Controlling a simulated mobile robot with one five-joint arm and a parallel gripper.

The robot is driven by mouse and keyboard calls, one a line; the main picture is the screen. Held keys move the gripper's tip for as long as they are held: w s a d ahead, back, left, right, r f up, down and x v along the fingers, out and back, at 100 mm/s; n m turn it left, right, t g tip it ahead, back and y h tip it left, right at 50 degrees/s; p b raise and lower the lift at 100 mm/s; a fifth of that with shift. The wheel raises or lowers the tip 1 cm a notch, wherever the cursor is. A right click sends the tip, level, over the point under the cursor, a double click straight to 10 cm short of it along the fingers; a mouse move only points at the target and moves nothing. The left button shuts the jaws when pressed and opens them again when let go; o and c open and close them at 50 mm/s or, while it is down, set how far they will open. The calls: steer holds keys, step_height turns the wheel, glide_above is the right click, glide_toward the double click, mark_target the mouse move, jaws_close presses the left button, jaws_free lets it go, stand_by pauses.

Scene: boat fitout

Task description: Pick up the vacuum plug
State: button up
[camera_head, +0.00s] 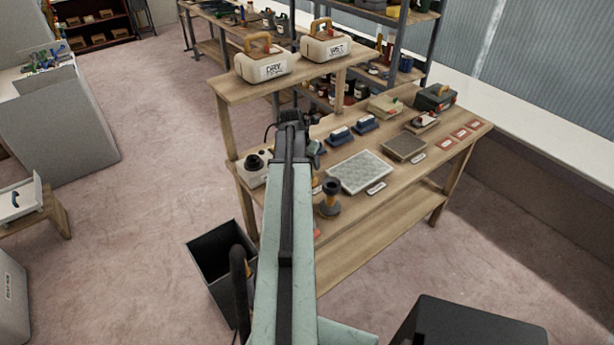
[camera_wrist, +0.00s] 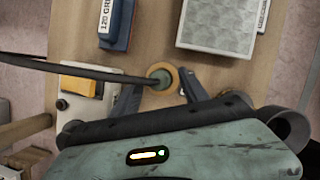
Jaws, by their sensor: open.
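In the wrist view, a round grey-green end in an orange ring (camera_wrist: 161,76), which appears to be the vacuum plug, is over the wooden bench, with a dark hose (camera_wrist: 90,70) running left from it. My gripper (camera_wrist: 158,92) is open, with one blue-grey finger on each side of this plug in the picture. I cannot tell whether the fingers touch it or how high they are above it. In the head view my arm hides the plug area, and the fingertips are not clear.
A white box (camera_head: 254,172) with a black knob stands at the bench's left end. A pale mesh-topped tray (camera_head: 360,172), blue sanding blocks (camera_head: 340,136) and a dark stand (camera_head: 330,198) are nearby. A raised shelf (camera_head: 220,88) holds two jugs. A bin (camera_head: 222,262) stands on the floor.

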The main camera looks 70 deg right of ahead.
steer(key=b+x, duration=0.4)
steer(key=x, duration=0.1)
steer(key=shift+w+f+b, duration=0.15)
steer(key=shift+w+b, duration=0.05)
steer(key=shift+b, duration=0.2)
steer(key=shift+c, duration=0.3)
jaws_close()
